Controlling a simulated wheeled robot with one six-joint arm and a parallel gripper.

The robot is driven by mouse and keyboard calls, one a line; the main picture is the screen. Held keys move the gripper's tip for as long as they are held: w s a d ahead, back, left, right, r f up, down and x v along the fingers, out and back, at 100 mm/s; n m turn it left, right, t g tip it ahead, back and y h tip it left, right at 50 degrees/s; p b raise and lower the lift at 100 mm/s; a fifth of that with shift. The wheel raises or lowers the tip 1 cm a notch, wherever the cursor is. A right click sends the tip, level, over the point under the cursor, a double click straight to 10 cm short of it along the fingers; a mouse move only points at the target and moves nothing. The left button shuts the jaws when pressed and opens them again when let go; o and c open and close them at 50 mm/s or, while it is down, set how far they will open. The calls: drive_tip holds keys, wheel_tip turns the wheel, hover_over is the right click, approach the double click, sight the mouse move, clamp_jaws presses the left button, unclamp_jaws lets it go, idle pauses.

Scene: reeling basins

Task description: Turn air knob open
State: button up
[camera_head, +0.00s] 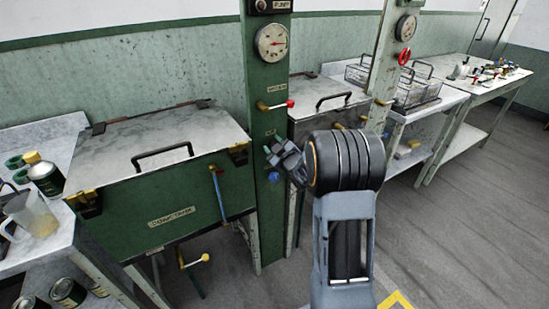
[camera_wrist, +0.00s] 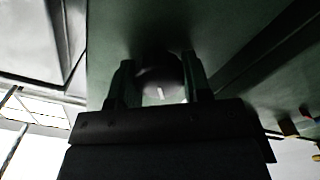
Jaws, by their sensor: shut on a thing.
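The air knob (camera_wrist: 158,72) is a dark round knob with a short white mark, seen in the wrist view against a green panel. The mark is at the knob's lower side in that picture. My gripper (camera_wrist: 159,84) has one finger on each side of the knob and is shut on it. In the head view my gripper (camera_head: 280,152) is at the front of the green column (camera_head: 262,90), below its small label. There the knob is hidden behind my gripper.
A blue knob (camera_head: 274,178) is just below my gripper. A lidded green basin (camera_head: 150,215) stands left, with a blue-handled lever (camera_head: 218,197) at its front. Floor is clear at right.

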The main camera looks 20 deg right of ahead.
drive_tip(key=n+b, duration=0.3)
drive_tip(key=b, duration=0.2)
drive_tip(key=f+n+b, duration=0.1)
drive_tip(key=n+b, duration=0.2)
drive_tip(key=b, duration=0.2)
drive_tip(key=shift+a, duration=0.1)
drive_tip(key=n+b, duration=0.3)
drive_tip(key=b, duration=0.1)
drive_tip(key=shift+r+n, duration=0.2)
drive_tip(key=shift+n, duration=0.2)
drive_tip(key=shift+r+n+b, duration=0.1)
drive_tip(key=shift+n+b, duration=0.4)
drive_tip(key=shift+b, duration=0.2)
drive_tip(key=o, duration=0.9)
drive_tip(key=shift+s+d+p, duration=0.25)
drive_tip(key=shift+s+p, duration=0.05)
drive_tip(key=shift+s, duration=2)
drive_tip(key=shift+s+d+p, duration=0.3)
drive_tip(key=shift+s+p, duration=0.05)
drive_tip(key=shift+s, duration=1.95)
drive_tip(key=shift+s+d+p, duration=0.25)
drive_tip(key=shift+s+p, duration=0.05)
drive_tip(key=shift+s, duration=2)
